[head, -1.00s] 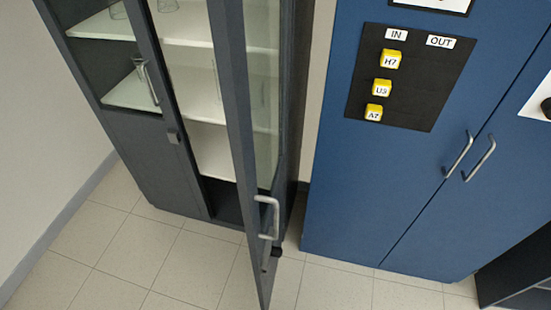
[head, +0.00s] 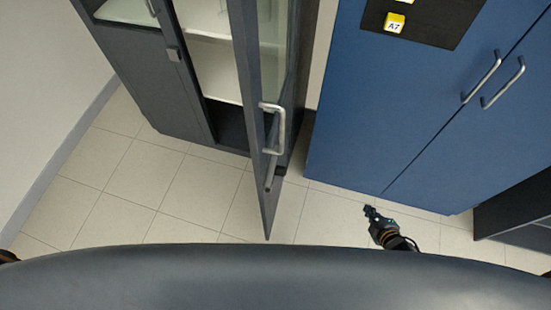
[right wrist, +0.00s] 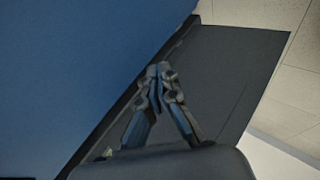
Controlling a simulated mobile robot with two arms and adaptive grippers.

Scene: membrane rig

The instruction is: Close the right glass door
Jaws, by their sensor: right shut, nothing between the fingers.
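The right glass door (head: 252,105) of the dark grey cabinet stands wide open in the head view, swung out toward me. Its metal handle (head: 278,128) is on the door near its free edge. My right gripper (head: 369,210) is to the right of the door, in front of the blue cabinet, apart from both door and handle. In the right wrist view its fingers (right wrist: 158,72) meet at the tips, shut with nothing between them.
The left glass door (head: 130,10) looks shut. A blue cabinet (head: 400,110) with two handles stands to the right of the open door. A dark low unit (head: 515,215) is at the far right. Tiled floor (head: 190,195) lies clear before the grey cabinet.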

